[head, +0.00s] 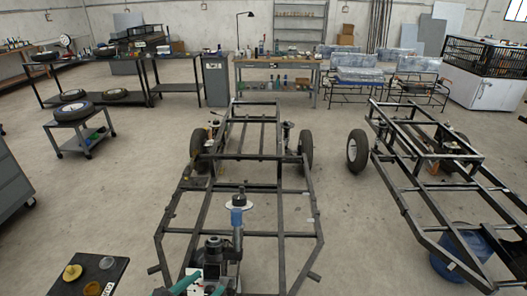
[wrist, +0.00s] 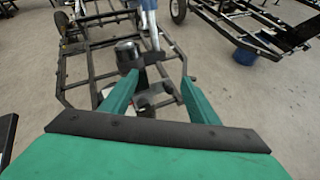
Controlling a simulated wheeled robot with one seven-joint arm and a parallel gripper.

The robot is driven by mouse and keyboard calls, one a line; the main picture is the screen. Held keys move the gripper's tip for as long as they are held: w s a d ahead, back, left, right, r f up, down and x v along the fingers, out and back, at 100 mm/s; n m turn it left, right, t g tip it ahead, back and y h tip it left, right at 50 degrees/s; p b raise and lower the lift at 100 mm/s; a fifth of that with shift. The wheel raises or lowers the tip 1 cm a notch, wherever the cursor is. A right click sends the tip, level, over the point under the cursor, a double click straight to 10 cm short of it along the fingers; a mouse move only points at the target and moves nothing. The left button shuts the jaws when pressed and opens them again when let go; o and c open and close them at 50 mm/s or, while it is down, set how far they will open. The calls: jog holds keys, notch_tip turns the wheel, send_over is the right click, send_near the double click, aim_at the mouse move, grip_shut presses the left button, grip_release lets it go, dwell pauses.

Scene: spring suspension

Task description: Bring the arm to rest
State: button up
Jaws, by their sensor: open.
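My gripper shows in the wrist view (wrist: 160,78) as two green fingers spread apart, with nothing between them. In the head view, green parts of it show at the bottom edge, low and left of centre; its fingertips are hard to make out there. A stand with a black cylinder (head: 214,248) and a grey-blue upright post (head: 237,222) with a pale disc rises near the gripper. The black cylinder also shows in the wrist view (wrist: 127,52), beyond the fingers and apart from them as far as I can tell.
A dark metal chassis frame (head: 281,190) with wheels lies ahead. A second chassis (head: 430,170) stands right, with a blue drum (head: 455,262) beneath. A small black table (head: 112,275) with round dishes is at lower left. A cart with a tyre (head: 74,111) stands left. Open floor lies between.

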jog(key=d+f+m+t+y, duration=0.1)
jog(key=d+f+m+y, duration=0.15)
jog(key=d+f, duration=0.5)
jog(key=s+d+f+m+y, duration=0.3)
jog(key=s+d+f+m, duration=0.35)
jog(key=s, duration=0.25)
jog(key=s+d+r+m+t, duration=0.1)
jog(key=s+r+m, duration=0.3)
jog(key=s+m, duration=0.6)
jog(key=s+d+r+m+t, duration=0.1)
jog(key=s+r+m, duration=0.3)
jog(key=s+m, duration=0.6)
jog(key=shift+s+r+t, duration=0.2)
jog(key=shift+s+t, duration=0.25)
jog(key=shift+t, duration=0.15)
